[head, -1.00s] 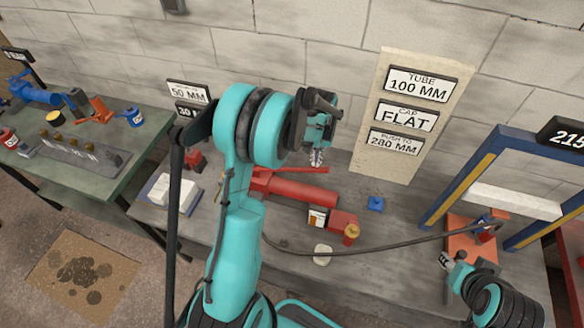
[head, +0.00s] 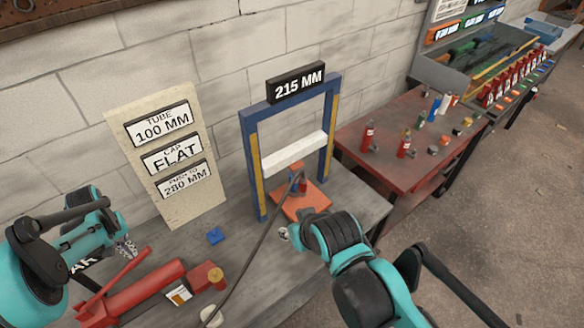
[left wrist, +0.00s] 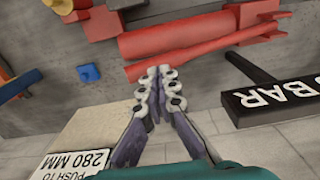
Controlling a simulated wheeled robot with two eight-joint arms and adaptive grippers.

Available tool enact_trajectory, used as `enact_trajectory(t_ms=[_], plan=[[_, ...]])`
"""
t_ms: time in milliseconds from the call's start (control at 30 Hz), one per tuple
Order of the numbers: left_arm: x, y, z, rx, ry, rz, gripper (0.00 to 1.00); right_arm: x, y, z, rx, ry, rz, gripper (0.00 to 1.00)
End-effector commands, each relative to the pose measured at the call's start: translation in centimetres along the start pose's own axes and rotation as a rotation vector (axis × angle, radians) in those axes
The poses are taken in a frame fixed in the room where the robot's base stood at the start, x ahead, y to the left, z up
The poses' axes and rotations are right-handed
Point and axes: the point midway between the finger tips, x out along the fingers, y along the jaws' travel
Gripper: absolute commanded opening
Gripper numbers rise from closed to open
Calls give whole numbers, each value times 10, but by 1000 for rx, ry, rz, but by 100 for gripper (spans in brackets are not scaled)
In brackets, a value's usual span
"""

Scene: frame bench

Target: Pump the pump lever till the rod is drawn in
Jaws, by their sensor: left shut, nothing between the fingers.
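The red pump (head: 150,290) lies on the grey bench at the lower left of the head view. Its thin red lever (head: 118,268) runs alongside the body; it also shows in the left wrist view (left wrist: 205,53). My left gripper (head: 128,248) is shut and empty, its tips close to the lever; contact cannot be told. The tips show in the left wrist view (left wrist: 158,72). A small red cylinder (head: 302,184) stands on the orange plate in the blue press frame (head: 250,150); its rod is too small to make out. My right gripper (head: 284,233) is near the plate, its jaws unclear.
A dark hose (head: 258,245) crosses the bench toward the frame. The sign on top (head: 298,82) reads 215 MM. A board (head: 205,205) reads tube 100 mm, cap flat, push to 280 mm. A black BAR sign (left wrist: 265,102) stands near the lever. A red table (head: 400,175) is right.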

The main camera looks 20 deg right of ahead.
Motion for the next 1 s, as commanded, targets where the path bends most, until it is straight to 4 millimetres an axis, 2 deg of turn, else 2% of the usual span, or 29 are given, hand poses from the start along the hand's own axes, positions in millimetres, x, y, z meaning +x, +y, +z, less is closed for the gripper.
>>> enact_trajectory(t_ms=[367, 1000], plan=[[6, 0, 0, 0, 0, 0, 0, 4, 0, 3, 0, 0, 0, 40], [77, 0, 0, 0, 0, 0, 0, 53, 0, 38, 0, 0, 0, 40]])
